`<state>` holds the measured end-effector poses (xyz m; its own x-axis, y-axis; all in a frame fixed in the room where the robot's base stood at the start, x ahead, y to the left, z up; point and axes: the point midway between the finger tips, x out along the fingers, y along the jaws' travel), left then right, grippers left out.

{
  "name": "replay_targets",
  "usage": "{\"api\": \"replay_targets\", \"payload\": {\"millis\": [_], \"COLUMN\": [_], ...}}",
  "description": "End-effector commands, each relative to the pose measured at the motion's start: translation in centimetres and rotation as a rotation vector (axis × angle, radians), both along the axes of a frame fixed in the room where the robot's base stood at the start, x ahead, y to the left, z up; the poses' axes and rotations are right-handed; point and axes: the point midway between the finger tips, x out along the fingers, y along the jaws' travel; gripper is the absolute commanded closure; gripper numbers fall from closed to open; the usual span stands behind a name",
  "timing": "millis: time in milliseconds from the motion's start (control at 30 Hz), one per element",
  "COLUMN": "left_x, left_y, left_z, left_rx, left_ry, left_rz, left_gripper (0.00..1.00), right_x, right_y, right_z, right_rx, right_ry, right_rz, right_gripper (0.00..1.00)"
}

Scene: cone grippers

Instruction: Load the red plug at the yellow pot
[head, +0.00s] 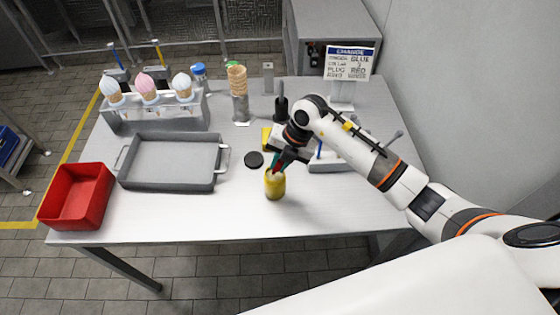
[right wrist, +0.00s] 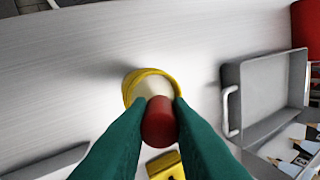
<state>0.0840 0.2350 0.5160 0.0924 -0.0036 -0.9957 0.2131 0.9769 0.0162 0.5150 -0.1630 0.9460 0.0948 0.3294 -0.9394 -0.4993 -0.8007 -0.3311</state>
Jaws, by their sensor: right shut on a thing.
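The yellow pot (head: 275,186) stands upright on the table, near its front edge. In the right wrist view the pot (right wrist: 129,88) shows its yellow rim and a pale inside. The red plug (right wrist: 158,122) is between the green fingers of my right gripper (right wrist: 160,118), which is shut on it. In that view the plug overlaps the near side of the pot's opening. In the head view my right gripper (head: 278,166) is right above the pot's mouth. I cannot tell whether the plug touches the pot. My left gripper is not in view.
A grey tray (head: 172,187) with handles and a red bin (head: 75,197) are at the left. A rack (head: 155,112) holds ice-cream cones behind the tray. A black disc (head: 254,160) lies beside the pot. A sign (head: 349,64) stands at the back right. The front table strip is clear.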

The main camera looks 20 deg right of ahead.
Motion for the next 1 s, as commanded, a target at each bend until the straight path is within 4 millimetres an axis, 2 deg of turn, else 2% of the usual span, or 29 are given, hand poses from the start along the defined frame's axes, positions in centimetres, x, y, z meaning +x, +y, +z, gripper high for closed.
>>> {"api": "replay_targets", "payload": {"millis": [1000], "left_x": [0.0], "left_y": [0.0], "left_z": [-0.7], "left_rx": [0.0], "left_ry": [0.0], "left_rz": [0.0], "left_gripper": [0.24], "right_x": [0.0], "right_y": [0.0], "right_z": [-1.1], "right_rx": [-0.001], "right_ry": [0.001], "right_rz": [0.0], "right_gripper": [1.0]}}
